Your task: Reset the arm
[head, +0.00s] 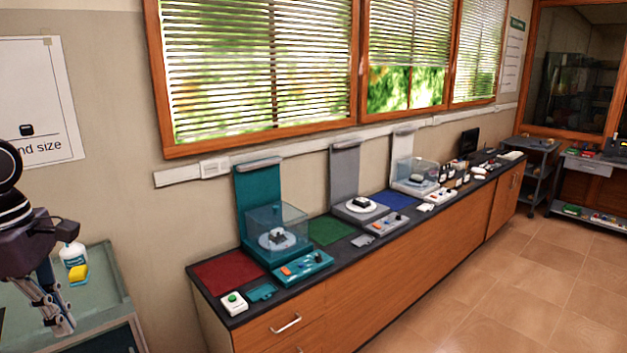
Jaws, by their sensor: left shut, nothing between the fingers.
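My left gripper (62,326) is at the lower left in the head view, at the end of my dark arm that comes in from the left edge. Its metal fingers point down and are shut with nothing between them. It hangs in front of a grey-green cart. My right gripper is not in view.
The cart (103,279) holds a white bottle (72,254) and a yellow sponge (78,274) beside the gripper. A long dark-topped counter (262,312) carries several exhibit stations, including a teal one (262,185). Tiled floor (500,290) at the right is clear.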

